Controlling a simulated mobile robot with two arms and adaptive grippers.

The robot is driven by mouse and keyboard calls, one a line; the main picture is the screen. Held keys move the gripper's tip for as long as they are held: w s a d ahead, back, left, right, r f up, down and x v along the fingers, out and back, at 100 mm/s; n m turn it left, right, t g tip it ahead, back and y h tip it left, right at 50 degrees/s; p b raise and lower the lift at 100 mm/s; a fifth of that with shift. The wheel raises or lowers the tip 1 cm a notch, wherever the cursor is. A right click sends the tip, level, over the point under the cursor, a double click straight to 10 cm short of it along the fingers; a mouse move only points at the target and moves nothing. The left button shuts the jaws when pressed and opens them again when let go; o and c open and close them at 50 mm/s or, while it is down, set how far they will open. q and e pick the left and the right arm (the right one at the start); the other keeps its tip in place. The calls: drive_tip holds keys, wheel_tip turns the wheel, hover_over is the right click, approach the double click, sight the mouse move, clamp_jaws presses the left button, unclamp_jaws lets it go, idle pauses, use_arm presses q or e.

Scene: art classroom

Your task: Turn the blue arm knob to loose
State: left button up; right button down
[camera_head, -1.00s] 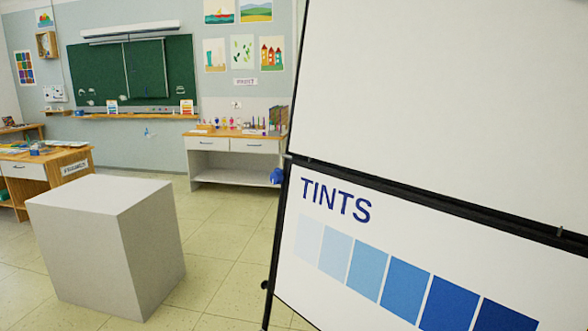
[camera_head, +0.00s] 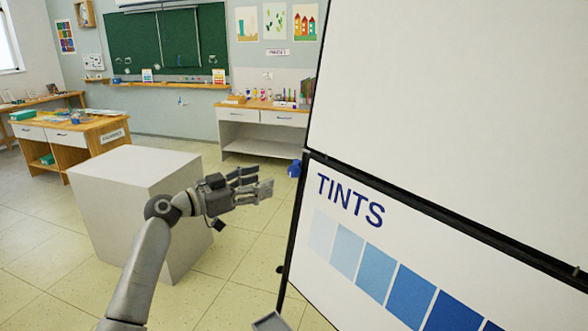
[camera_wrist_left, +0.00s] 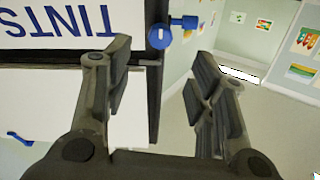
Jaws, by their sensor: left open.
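The blue arm knob (camera_head: 294,168) sits on the left edge of the dark-framed board, beside the joint between its two panels. In the left wrist view, the blue knob (camera_wrist_left: 160,37) shows a round face with a pale mark, and a blue stem and end piece reach out to its right. My left gripper (camera_head: 258,181) is open and empty, a little left of the knob and apart from it in the head view. In the left wrist view, the open fingers (camera_wrist_left: 160,72) frame the board's edge, with the knob beyond the fingertips. My right gripper is out of view.
The TINTS panel (camera_head: 345,240) fills the right side, below a blank white panel (camera_head: 450,90). A white block (camera_head: 110,205) stands behind my left arm. A white-fronted cabinet (camera_head: 262,135) is at the back wall. Open tiled floor (camera_head: 40,270) lies at left.

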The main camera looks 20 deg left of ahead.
sight(291, 172)
use_arm(q)
drive_tip(key=p+x, duration=0.3)
drive_tip(key=x, duration=0.5)
drive_tip(key=shift+w+d, duration=0.2)
drive_tip(key=shift+w+d+f+p, duration=0.1)
drive_tip(key=shift+w+d+p, duration=0.25)
drive_tip(key=shift+w+p, duration=0.15)
drive_tip(key=c, duration=1)
